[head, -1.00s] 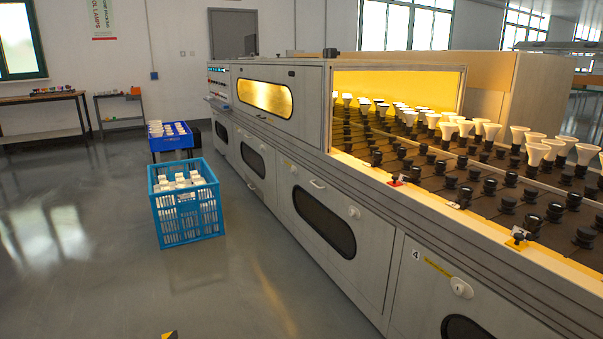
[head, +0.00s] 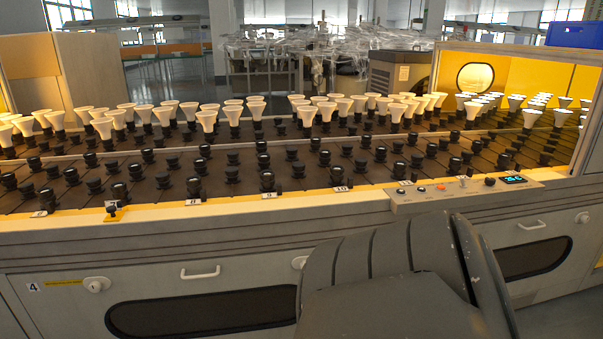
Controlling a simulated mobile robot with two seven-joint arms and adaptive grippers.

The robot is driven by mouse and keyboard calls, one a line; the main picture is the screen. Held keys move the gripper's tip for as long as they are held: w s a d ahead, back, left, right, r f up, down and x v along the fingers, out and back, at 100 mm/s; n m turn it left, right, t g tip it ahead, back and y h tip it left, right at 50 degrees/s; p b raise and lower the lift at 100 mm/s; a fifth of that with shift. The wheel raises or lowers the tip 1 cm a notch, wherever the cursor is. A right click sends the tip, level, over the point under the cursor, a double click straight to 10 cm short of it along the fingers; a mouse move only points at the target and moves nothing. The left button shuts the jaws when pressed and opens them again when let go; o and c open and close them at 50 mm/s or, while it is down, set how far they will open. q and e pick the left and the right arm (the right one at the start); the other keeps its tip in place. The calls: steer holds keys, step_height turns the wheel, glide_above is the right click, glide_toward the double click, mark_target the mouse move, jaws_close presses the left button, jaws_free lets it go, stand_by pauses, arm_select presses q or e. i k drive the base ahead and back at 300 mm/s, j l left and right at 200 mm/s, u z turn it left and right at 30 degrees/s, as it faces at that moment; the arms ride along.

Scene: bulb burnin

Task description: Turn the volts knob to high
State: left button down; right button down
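In the head view, a narrow grey control panel (head: 450,195) sits on the front edge of the lamp rack, right of the middle. It carries a black knob (head: 490,181), an orange-red button or light, a small upright switch and several other small controls. A small display (head: 514,179) with cyan digits is at its right end. The panel's labels are too small to read, so I cannot tell which control is the volts knob or where it points. I see neither gripper's fingers.
A large dark grey ribbed shape fills the lower middle foreground, below the panel; I cannot tell what it is. The rack (head: 150,217) holds rows of black sockets, many with white bulbs. Below are cabinet doors with a white handle (head: 201,273). A blue crate (head: 573,34) is at the upper right.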

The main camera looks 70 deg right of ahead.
mark_target(489, 181)
steer(key=z, duration=3.3)
steer(key=i+j+z, duration=0.2)
steer(key=j, duration=0.35)
steer(key=j+z, duration=0.25)
steer(key=j, duration=0.3)
